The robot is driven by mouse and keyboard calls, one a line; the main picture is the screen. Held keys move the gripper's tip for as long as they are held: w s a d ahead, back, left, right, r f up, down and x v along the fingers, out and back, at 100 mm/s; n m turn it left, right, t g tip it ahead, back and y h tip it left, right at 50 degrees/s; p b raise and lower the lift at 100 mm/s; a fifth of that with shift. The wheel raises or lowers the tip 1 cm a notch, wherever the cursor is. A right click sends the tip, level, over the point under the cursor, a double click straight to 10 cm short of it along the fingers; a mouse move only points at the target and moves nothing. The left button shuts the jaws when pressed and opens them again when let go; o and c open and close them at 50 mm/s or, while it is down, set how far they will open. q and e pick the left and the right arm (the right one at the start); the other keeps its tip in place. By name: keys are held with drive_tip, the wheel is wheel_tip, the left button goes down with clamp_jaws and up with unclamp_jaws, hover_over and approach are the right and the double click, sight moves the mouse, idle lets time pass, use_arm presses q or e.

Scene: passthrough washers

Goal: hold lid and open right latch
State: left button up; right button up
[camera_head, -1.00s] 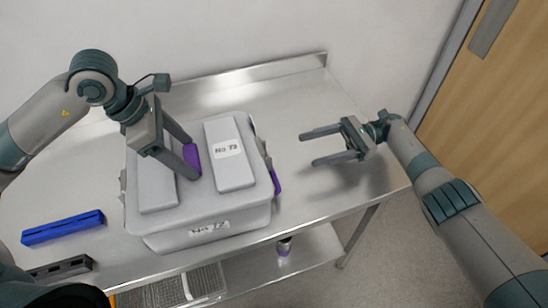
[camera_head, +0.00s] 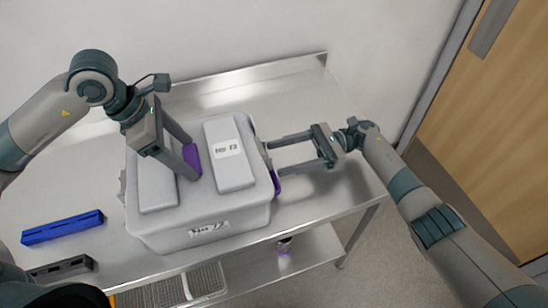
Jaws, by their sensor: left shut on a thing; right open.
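A grey lidded box (camera_head: 190,234) with a "No 72" label stands on the steel table. Its lid (camera_head: 228,170) has two raised panels and a purple handle (camera_head: 192,157) in the middle. My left gripper (camera_head: 190,164) is shut on the purple handle from above. The right latch (camera_head: 276,182), dark with a purple part, is on the box's right side. My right gripper (camera_head: 272,160) is open, its fingers pointing left with their tips at the right latch. Whether the tips touch the latch, I cannot tell. The left side's latch is mostly hidden.
The steel table (camera_head: 300,100) has a raised back edge against the wall. A blue bar (camera_head: 62,228) and a dark grey bar (camera_head: 60,268) lie at the left. A lower shelf (camera_head: 310,255) holds a wire basket (camera_head: 180,287) and a small container (camera_head: 285,246). The table's right part is free.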

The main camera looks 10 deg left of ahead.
drive_tip(key=shift+x, duration=1.5)
drive_tip(key=c, duration=1.5)
drive_tip(key=shift+c, duration=0.2)
